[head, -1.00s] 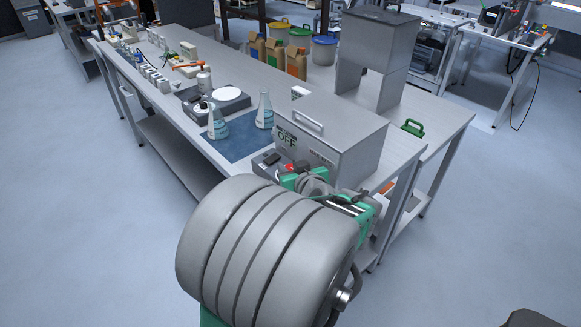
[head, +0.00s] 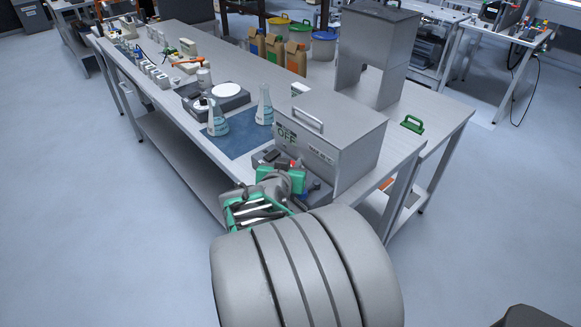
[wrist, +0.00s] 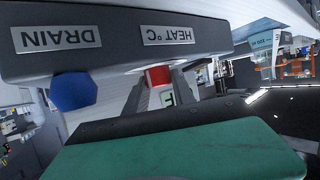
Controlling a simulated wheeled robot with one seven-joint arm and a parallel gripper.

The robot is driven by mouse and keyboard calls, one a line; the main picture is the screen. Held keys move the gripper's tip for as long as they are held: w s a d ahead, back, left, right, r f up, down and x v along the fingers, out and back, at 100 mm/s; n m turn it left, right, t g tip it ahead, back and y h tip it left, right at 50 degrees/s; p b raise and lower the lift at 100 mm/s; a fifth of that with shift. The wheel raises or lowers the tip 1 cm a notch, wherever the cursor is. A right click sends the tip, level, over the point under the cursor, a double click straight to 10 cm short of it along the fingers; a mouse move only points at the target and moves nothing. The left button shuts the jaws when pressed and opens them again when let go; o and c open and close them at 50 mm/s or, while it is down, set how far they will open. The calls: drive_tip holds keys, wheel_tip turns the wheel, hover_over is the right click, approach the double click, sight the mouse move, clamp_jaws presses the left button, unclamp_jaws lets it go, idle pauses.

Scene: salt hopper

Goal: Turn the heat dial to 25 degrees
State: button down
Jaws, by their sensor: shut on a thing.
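The heat dial (wrist: 158,77) is red and sits below the HEAT °C label (wrist: 167,35), which appears upside down in the wrist view. My gripper (wrist: 160,92) has its two fingers closed around the dial. In the head view my gripper (head: 284,180) is at the front of the grey metal bath box (head: 345,150), by its control panel. The box display (head: 287,137) reads OFF. The dial's pointer and scale cannot be read. A blue drain knob (wrist: 73,91) is beside the dial, under the DRAIN label (wrist: 56,37).
Two flasks (head: 217,120) stand on a blue mat (head: 235,143) left of the box, near a hot plate (head: 228,90). The floor at left is clear.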

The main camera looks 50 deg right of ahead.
drive_tip(key=b, duration=0.1)
drive_tip(key=f+m+g+b, duration=0.1)
drive_tip(key=shift+w+a+g+b, duration=0.1)
drive_tip(key=shift+w+g+b, duration=0.1)
drive_tip(key=shift+g+b, duration=0.1)
drive_tip(key=m+g+b, duration=0.2)
drive_tip(key=shift+s+r+h+b, duration=0.2)
drive_tip(key=shift+r+h+b, duration=0.05)
drive_tip(key=shift+h+b, duration=0.15)
drive_tip(key=shift+r+m+g, duration=0.1)
drive_tip(key=shift+m+g, duration=0.2)
drive_tip(key=c, duration=1.3)
unclamp_jaws()
drive_tip(key=v, duration=0.6)
drive_tip(key=shift+a+r, duration=0.15)
drive_tip(key=shift+a, duration=0.05)
drive_tip(key=shift+s+a+r, duration=0.1)
drive_tip(key=shift+a+r, duration=0.1)
drive_tip(key=shift+a, duration=0.3)
